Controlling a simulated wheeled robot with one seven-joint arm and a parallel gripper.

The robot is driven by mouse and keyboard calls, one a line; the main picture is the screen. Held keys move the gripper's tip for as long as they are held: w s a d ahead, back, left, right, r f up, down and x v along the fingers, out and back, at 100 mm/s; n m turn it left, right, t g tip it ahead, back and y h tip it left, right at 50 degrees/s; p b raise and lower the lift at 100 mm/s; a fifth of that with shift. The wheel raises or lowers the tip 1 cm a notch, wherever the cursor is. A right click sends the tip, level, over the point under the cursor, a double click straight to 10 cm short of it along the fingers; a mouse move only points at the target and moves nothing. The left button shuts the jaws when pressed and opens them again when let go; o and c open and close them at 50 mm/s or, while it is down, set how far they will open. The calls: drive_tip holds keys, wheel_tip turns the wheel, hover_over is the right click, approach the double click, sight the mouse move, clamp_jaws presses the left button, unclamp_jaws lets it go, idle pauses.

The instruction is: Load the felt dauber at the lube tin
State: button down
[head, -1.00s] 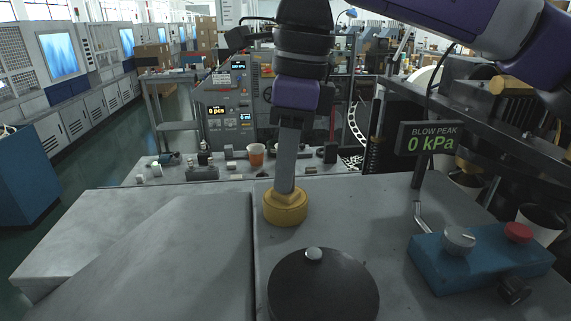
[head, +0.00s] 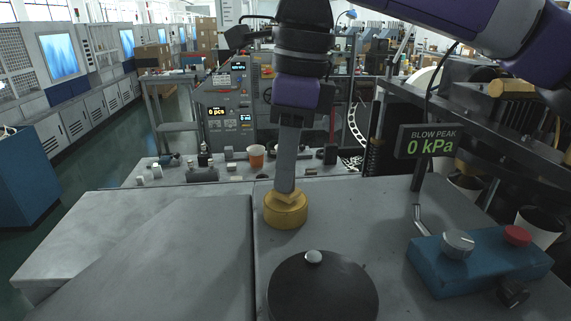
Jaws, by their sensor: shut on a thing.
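The lube tin (head: 286,215) is a round, gold-coloured tin on the grey bench top, just left of the picture's middle. My gripper (head: 285,188) reaches straight down from my purple wrist to the top of the tin. It is shut on what I take to be the felt dauber (head: 288,197), a small yellowish piece at the tin's top. The dauber's felt end is hidden, and I cannot tell how deep it sits or whether it touches the lube.
A black round disc (head: 323,290) with a pale knob lies in front of the tin. A blue control box (head: 478,262) with a grey dial and red button is at right, below the blow peak display (head: 429,141). An orange cup (head: 256,155) stands behind. Bench left is clear.

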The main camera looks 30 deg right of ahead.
drive_tip(key=shift+r+p, duration=1.85)
drive_tip(key=shift+r, duration=1.25)
